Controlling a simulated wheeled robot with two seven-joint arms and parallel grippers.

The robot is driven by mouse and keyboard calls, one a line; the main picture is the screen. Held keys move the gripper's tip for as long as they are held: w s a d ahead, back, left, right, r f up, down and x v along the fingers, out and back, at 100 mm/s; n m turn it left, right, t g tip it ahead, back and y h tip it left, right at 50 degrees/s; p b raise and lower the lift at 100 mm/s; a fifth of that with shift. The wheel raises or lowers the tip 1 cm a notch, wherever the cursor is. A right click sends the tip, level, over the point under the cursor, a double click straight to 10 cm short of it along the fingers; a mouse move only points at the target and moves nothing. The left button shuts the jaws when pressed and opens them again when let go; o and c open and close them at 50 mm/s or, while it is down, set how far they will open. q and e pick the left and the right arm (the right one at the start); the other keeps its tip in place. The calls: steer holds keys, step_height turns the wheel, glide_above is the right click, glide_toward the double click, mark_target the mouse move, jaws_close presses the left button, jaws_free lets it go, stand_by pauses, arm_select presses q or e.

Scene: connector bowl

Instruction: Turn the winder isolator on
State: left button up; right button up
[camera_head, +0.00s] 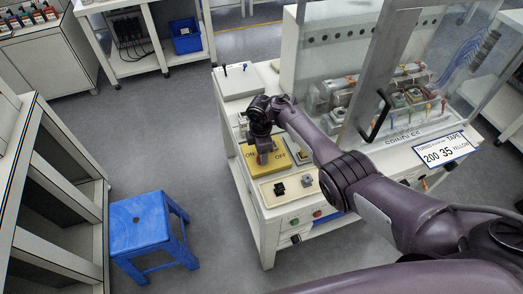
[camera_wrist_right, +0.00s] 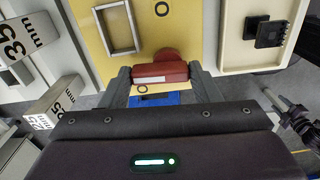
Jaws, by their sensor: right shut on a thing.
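The winder isolator is a yellow plate (camera_head: 261,164) on the white bench top, with the words ON at left and OFF at right. Its red handle (camera_wrist_right: 160,75) shows in the wrist view, with a white stripe along it and a round red hub behind. My right gripper (camera_wrist_right: 160,82) has one finger at each end of the handle and is shut on it. In the head view the right wrist is over the plate and hides most of the handle. I cannot tell for sure which word the handle points to. My left gripper is not in view.
A blue stool (camera_head: 140,222) stands on the floor at left. Labelled blocks (camera_wrist_right: 52,100) lie beside the plate.

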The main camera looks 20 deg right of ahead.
steer(key=shift+a+n, duration=0.1)
steer(key=shift+n, duration=0.4)
steer(key=o, duration=1)
step_height(320, 180, up, 8)
steer(key=shift+f+p, duration=0.15)
steer(key=shift+p, duration=0.6)
steer(key=shift+f, duration=0.1)
